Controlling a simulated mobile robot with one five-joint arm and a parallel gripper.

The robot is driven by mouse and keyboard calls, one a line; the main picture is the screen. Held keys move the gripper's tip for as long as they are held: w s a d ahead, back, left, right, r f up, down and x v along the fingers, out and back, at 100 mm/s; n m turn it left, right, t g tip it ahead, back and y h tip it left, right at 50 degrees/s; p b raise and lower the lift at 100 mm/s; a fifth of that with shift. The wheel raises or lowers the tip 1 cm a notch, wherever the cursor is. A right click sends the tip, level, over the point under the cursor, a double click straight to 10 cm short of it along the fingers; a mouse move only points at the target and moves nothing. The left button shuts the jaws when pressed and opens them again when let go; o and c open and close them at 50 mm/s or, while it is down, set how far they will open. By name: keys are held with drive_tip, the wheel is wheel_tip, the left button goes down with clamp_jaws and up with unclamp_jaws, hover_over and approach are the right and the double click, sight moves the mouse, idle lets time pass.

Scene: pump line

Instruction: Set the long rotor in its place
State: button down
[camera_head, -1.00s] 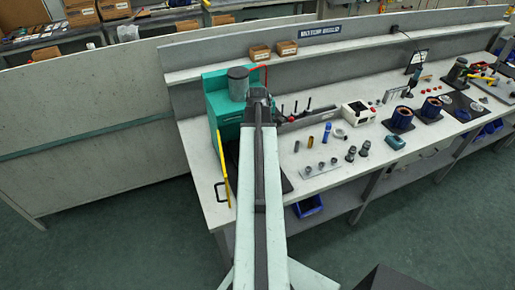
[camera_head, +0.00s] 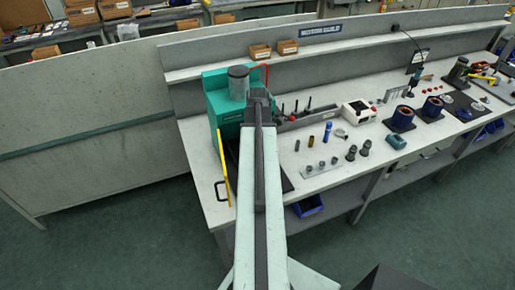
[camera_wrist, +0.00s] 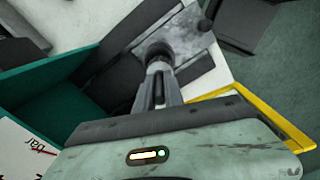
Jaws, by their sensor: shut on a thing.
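My gripper (camera_wrist: 158,85) is shut on a dark grey round piece (camera_wrist: 158,52), which I take to be the long rotor. Only its end shows beyond the fingertips in the wrist view. The piece is in front of a worn grey metal plate (camera_wrist: 190,35) with small holes; I cannot tell whether they touch. In the head view my arm reaches to the green machine housing (camera_head: 224,112) at the left end of the bench, and the arm hides the gripper and the piece.
A grey cylinder (camera_head: 238,80) stands on the housing's top. A yellow frame (camera_head: 223,170) is beside it, also visible in the wrist view (camera_wrist: 285,122). Several small cylindrical parts stand on a light plate (camera_head: 308,173) to the right. Bare bench (camera_head: 213,203) lies at the front left.

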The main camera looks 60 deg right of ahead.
drive_tip(key=shift+f+b, duration=0.8)
idle(0.7)
drive_tip(key=shift+f+b, duration=1.15)
drive_tip(key=c, duration=1.1)
unclamp_jaws()
drive_tip(key=shift+r, duration=0.15)
wheel_tip(320, 180, up, 5)
drive_tip(key=p, duration=0.5)
